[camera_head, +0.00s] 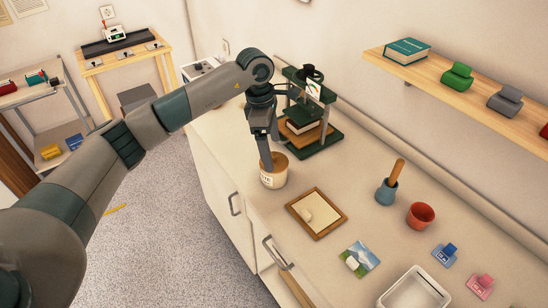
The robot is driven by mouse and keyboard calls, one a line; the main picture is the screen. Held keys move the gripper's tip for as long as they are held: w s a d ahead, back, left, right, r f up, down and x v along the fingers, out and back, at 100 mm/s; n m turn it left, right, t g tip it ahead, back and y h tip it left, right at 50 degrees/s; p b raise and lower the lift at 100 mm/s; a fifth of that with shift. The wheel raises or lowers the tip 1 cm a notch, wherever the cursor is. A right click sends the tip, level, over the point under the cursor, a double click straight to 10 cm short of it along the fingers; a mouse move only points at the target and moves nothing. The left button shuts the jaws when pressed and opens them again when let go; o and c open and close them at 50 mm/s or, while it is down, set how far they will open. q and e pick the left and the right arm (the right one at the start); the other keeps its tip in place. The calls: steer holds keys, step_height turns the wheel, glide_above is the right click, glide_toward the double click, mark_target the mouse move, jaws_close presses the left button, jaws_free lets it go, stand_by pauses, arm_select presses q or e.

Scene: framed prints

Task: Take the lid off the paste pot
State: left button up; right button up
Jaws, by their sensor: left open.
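The paste pot (271,180) is a small cream jar with a printed label, standing upright on the counter. Its brown lid (281,160) sits on top of it. My left gripper (266,162) points down at the pot, with its fingers at the lid's left side. It is open; whether a finger touches the lid I cannot tell. The fingers hide part of the lid. My right gripper is not in view.
Behind the pot, a green press (325,142) holds books. In front lies a wood-framed board (316,213). To the right stand a blue-grey pot with a wooden handle (386,191) and a red cup (421,215). A white tray (447,296) lies at the near edge.

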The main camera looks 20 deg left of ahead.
mark_target(274, 158)
arm_select(q)
steer(key=shift+d+f+p, duration=0.2)
steer(key=shift+f+p, duration=0.2)
steer(key=shift+f, duration=0.95)
steer(key=shift+w, duration=0.1)
steer(key=c, duration=1.1)
